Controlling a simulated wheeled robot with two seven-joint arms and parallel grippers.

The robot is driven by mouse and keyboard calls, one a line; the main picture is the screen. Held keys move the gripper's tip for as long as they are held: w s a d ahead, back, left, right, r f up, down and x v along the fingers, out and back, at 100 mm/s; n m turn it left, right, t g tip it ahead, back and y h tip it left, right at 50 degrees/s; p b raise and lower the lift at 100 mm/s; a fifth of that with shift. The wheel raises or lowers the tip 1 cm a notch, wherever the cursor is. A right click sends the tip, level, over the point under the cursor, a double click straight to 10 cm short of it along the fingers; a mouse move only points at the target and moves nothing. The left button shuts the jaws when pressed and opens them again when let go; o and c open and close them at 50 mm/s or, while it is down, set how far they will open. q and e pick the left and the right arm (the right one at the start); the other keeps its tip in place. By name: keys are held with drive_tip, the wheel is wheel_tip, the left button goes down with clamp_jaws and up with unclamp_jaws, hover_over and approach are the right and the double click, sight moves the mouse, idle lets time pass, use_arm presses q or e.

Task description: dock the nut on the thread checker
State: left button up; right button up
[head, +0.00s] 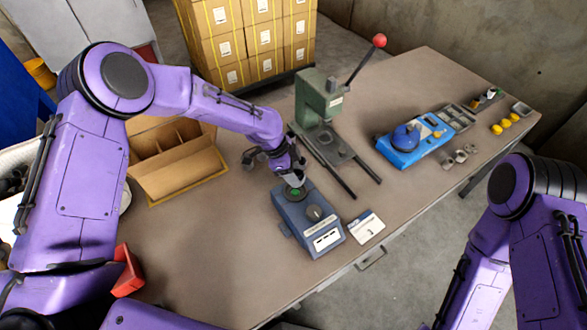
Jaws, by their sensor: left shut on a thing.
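The thread checker appears to be the blue-grey box (308,222) with a dark knob and a white label, near the front middle of the table. A small green spot shows on its upper end. My left gripper (293,182) points down right over that end, shut on a small grey piece that looks like the nut (295,181). Whether the nut touches the checker or hangs just above it I cannot tell. My right arm comes in at the right, but its gripper is out of view.
A green press (320,100) with a red-knobbed lever stands behind the checker. A white card (366,227) lies to its right. A cardboard box with dividers (178,180) is at left. A blue device (401,150) and small parts are farther right. The table between is clear.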

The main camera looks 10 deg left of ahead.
use_arm(q)
drive_tip(key=f+b, duration=0.1)
drive_tip(key=f, duration=0.1)
drive_tip(key=s+f+b, duration=0.1)
drive_tip(key=b, duration=0.1)
drive_tip(key=shift+f, duration=0.4)
drive_tip(key=shift+w+f, duration=0.3)
drive_tip(key=shift+s+r, duration=0.25)
drive_tip(key=shift+w+f, duration=0.1)
drive_tip(key=shift+w, duration=0.05)
drive_tip(key=shift+f+b, duration=0.35)
drive_tip(key=shift+f, duration=0.15)
drive_tip(key=o, duration=0.9)
drive_tip(key=shift+a+r, duration=0.1)
